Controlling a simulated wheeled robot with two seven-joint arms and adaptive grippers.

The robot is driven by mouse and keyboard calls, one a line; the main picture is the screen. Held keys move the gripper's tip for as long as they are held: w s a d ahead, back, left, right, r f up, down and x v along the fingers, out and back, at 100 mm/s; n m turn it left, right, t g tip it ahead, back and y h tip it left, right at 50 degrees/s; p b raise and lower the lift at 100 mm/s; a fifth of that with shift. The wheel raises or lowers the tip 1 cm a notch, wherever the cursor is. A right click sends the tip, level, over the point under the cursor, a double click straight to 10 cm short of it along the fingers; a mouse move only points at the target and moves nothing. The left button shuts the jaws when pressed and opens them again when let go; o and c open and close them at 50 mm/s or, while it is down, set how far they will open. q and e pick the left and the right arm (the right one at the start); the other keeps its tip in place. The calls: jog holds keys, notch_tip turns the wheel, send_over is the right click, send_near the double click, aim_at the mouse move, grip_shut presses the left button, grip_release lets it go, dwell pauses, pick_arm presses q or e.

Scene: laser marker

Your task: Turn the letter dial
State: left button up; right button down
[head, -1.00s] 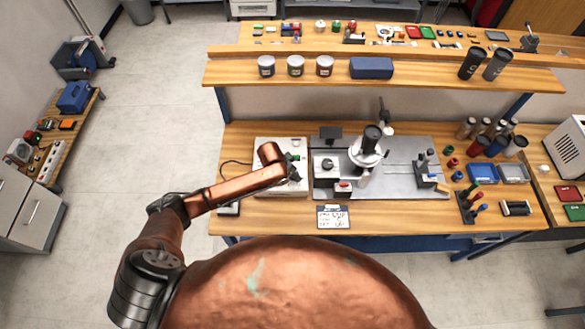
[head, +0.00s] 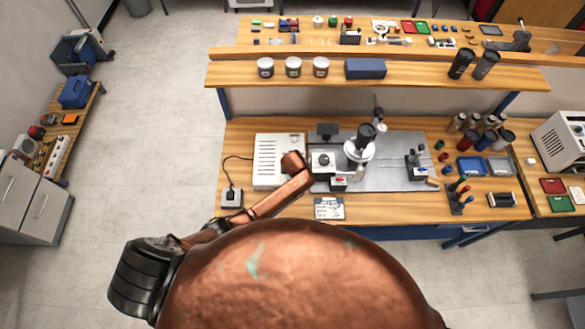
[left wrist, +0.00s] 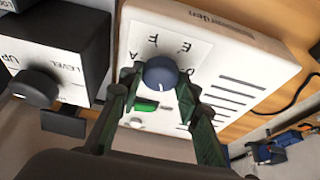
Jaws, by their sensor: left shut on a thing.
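The letter dial (left wrist: 160,72) is a dark blue round knob with a white mark on its lower part. It sits on a white box (left wrist: 225,45) beside a white label with letters, among them A, E and F. My left gripper (left wrist: 158,80) is shut on the dial, with a dark green finger at each side of it. In the head view the white box (head: 268,165) stands on the bench, and my left arm covers its right side. The dial and the left fingertips are hidden there. My right gripper is not in view.
A green part (left wrist: 145,104) sits just below the dial. In the head view, a grey machine plate (head: 400,175) lies right of the white box and a clipboard (head: 329,208) in front.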

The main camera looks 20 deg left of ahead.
pick_arm(q)
jog(key=shift+d+n, duration=0.1)
jog(key=shift+n, duration=0.4)
jog(key=shift+y, duration=0.3)
jog(key=o, duration=1.1)
jog(key=shift+r, duration=0.25)
jog(key=v, duration=1.1)
jog(key=shift+s+r, duration=0.15)
jog(key=shift+r, duration=0.15)
